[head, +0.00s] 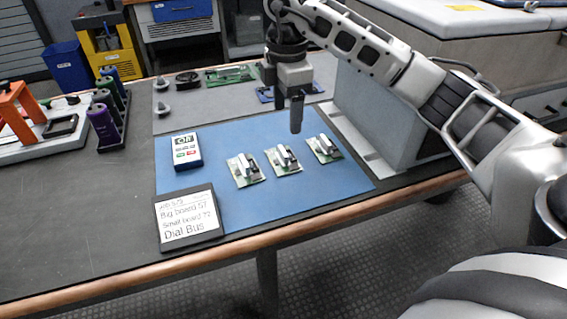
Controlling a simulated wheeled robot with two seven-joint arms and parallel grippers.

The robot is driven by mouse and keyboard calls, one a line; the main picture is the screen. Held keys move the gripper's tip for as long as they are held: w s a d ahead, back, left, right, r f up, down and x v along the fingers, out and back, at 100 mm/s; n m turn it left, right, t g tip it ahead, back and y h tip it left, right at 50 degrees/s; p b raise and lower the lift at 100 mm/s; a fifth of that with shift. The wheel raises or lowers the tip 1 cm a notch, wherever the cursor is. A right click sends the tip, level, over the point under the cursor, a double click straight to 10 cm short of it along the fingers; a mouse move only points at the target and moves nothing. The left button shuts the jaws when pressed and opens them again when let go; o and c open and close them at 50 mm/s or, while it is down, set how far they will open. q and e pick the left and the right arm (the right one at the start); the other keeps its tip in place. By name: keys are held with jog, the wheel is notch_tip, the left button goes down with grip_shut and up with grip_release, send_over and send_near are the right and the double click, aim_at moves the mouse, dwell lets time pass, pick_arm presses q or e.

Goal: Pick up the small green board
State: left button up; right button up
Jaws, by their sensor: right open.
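Three small green boards with pale upright parts lie in a row on the blue mat (215,210): the left one (246,170), the middle one (283,160) and the right one (324,149). A larger green board (230,74) lies flat on the grey mat behind. My right gripper (289,108) points down, open and empty, above the back part of the blue mat, behind the middle and right boards and apart from them. It partly covers a blue board (264,95) at the back. My left gripper is out of view.
A rack of purple and green cylinders (104,125) stands left. A grey block (385,125) borders the mat on the right. The left front table is clear.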

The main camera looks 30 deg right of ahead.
aim_at(285, 145)
notch_tip(285, 145, down, 5)
jog(key=shift+r, duration=0.1)
jog(key=f, duration=0.3)
jog(key=f+b, duration=0.1)
jog(key=shift+w+f, duration=0.3)
jog(key=shift+f, duration=0.2)
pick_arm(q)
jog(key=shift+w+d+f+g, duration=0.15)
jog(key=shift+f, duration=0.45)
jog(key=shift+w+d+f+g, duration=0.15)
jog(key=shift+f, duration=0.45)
pick_arm(e)
jog(key=c, duration=1.1)
